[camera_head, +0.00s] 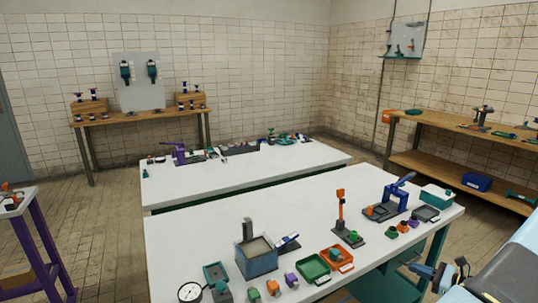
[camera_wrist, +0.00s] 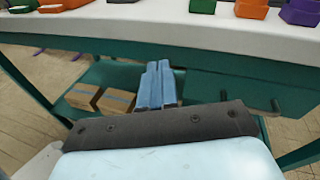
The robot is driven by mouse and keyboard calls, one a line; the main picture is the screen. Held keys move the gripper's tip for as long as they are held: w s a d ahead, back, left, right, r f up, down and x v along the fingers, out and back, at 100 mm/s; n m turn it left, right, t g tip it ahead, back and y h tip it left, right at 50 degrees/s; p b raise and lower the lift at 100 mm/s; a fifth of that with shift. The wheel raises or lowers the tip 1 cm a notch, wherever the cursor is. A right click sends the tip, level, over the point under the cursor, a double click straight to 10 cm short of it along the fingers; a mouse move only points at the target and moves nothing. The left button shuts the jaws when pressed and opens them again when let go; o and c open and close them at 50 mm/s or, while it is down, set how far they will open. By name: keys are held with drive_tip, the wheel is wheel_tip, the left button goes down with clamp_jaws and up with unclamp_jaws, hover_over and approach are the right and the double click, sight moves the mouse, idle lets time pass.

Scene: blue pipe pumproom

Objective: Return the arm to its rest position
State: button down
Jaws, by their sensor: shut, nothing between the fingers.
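My gripper (camera_wrist: 157,72) shows in the wrist view as two blue fingers lying side by side, shut with nothing between them. They reach out from a dark mounting plate, below the level of the white tabletop (camera_wrist: 190,30) and in front of the table's green frame. In the head view my light blue arm fills the bottom right corner, beside the right end of the near workbench (camera_head: 200,225). I cannot clearly make out the fingers there.
Cardboard boxes (camera_wrist: 100,98) lie on a green lower shelf beyond my fingers. The near bench holds a blue box-shaped fixture (camera_head: 256,262), a green tray (camera_head: 311,268), a round gauge (camera_head: 190,292) and a blue press (camera_head: 390,200). A wooden shelf unit (camera_head: 455,180) stands at the right wall.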

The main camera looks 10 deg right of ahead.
drive_tip(key=w+a+r+n+g+h, duration=0.2)
drive_tip(key=a+r+n+g, duration=1.15)
drive_tip(key=a+r, duration=1)
drive_tip(key=s+a+r+n+t+h, duration=0.5)
drive_tip(key=s+a+r+n+h, duration=0.2)
drive_tip(key=s+a+r+n, duration=0.6)
drive_tip(key=s+r, duration=0.3)
drive_tip(key=r, duration=0.1)
drive_tip(key=shift+s+a+n+h, duration=0.15)
drive_tip(key=shift+s+n+h, duration=0.15)
drive_tip(key=shift+s+n, duration=0.1)
drive_tip(key=shift+t, duration=0.25)
